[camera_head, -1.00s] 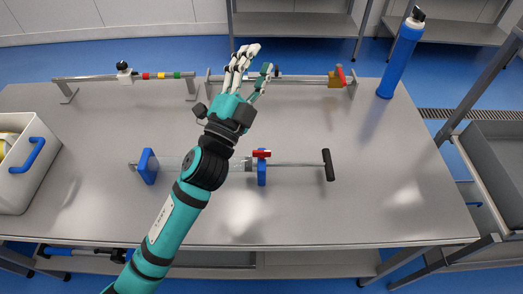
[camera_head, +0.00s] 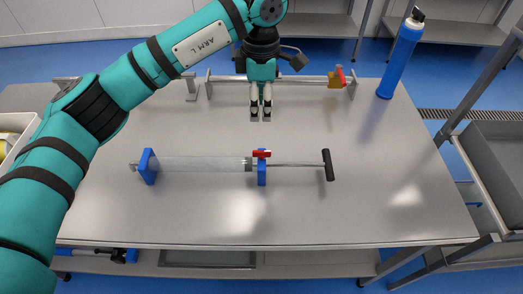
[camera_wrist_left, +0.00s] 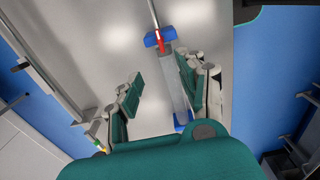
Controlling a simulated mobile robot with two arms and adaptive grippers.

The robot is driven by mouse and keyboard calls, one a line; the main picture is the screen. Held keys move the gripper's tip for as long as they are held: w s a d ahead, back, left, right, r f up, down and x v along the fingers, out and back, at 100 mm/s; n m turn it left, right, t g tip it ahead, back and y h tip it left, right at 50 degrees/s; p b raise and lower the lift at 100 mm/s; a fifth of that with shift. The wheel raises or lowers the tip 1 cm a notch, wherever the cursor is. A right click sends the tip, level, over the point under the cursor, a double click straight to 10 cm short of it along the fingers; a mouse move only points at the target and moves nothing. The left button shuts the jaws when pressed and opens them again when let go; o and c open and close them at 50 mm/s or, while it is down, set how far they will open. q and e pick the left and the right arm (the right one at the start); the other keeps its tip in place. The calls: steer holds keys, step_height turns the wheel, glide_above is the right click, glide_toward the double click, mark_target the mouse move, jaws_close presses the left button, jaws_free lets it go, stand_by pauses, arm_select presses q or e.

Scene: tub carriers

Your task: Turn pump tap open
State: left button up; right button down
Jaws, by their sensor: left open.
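The pump (camera_head: 205,164) lies on the grey table, a clear cylinder held between two blue supports, with a rod running right to a black handle (camera_head: 327,165). Its red tap (camera_head: 262,153) sits on top of the right blue support. In the left wrist view the pump's clear cylinder (camera_wrist_left: 180,92) and red tap (camera_wrist_left: 160,42) also show. My left gripper (camera_head: 261,118) is open and empty, pointing down above the table, a little behind the red tap and apart from it. My right gripper is not in view.
A blue bottle (camera_head: 401,52) stands at the back right corner. A white tub (camera_head: 8,150) is partly hidden by my arm at left. The table's front and right are clear.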

mark_target(262, 151)
arm_select(q)
step_height(262, 151, down, 16)
steer(key=p, duration=0.5)
steer(key=shift+d+r+p, duration=0.15)
steer(key=shift+r+p, duration=0.05)
steer(key=shift+p, duration=0.2)
steer(key=shift+f, duration=0.75)
jaws_close()
